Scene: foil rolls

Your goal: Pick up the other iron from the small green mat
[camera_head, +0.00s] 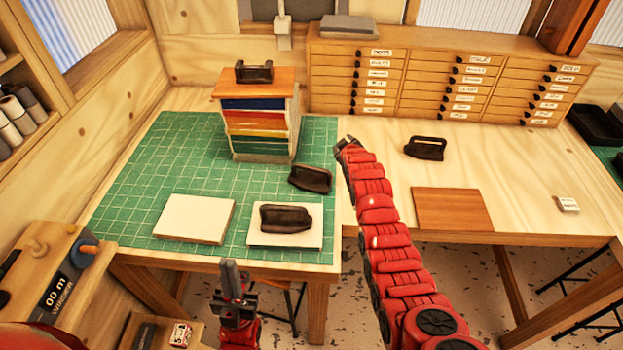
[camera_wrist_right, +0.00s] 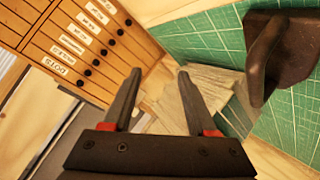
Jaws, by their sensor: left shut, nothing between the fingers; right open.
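A dark iron with a handle (camera_head: 311,179) lies on the right part of the large green mat (camera_head: 190,150). Another dark iron (camera_head: 285,219) rests on a white pad (camera_head: 255,239) at the mat's front. A third (camera_head: 254,72) sits on top of the striped stack, and a fourth (camera_head: 425,148) lies on the bare tabletop. My right gripper (camera_head: 345,146) is open and empty above the mat's right edge, behind the first iron. In the right wrist view its fingers (camera_wrist_right: 160,73) are apart, with a dark iron (camera_wrist_right: 300,50) to their right. My left gripper (camera_head: 232,280) is shut and empty before the table's front edge.
The striped stack (camera_head: 260,128) stands at the back of the mat. A bare white pad (camera_head: 195,218) is at front left, a brown board (camera_head: 453,209) at right. Drawers (camera_head: 433,82) line the back. Part of another green surface (camera_head: 617,167) shows at the right edge.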

